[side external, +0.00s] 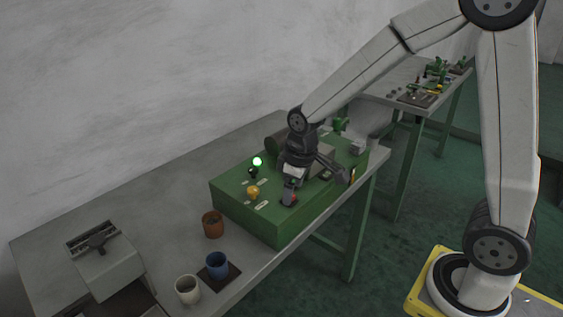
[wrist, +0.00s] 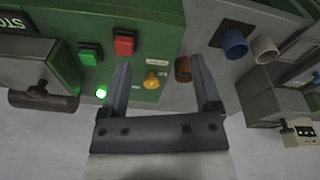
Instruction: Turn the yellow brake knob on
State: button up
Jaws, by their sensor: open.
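The yellow brake knob (side external: 253,192) stands on top of the green machine box (side external: 250,222), near its left front part. It also shows in the wrist view (wrist: 151,81), between my two fingers in the picture and beyond them. My gripper (side external: 289,193) is to the right of the knob in the side view, pointing down over the red button area. In the wrist view my gripper (wrist: 160,64) has its fingers wide apart with nothing held. The knob looks untouched. A small pale label lies beside it. Its exact turn angle is too small to tell.
A red button (wrist: 124,42) and a green button (wrist: 90,53) sit near the knob, with a lit green lamp (side external: 257,161). A brown cup (side external: 213,224), a blue cup (side external: 217,265) and a white cup (side external: 187,289) stand on the grey table left of the box.

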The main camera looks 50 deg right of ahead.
aim_at(253, 189)
jog(key=w+n, duration=0.2)
jog(key=w, duration=0.2)
jog(key=w+r+n+g, duration=0.1)
jog(key=w, duration=0.3)
jog(key=w+n, duration=0.2)
jog(key=w, duration=0.3)
jog(key=shift+a+r+n+g, duration=0.2)
jog(key=shift+r+n+g, duration=0.05)
jog(key=shift+n+g, duration=0.05)
jog(key=shift+f, duration=0.1)
jog(key=shift+f, duration=3.85)
jog(key=shift+c, duration=0.2)
grip_shut()
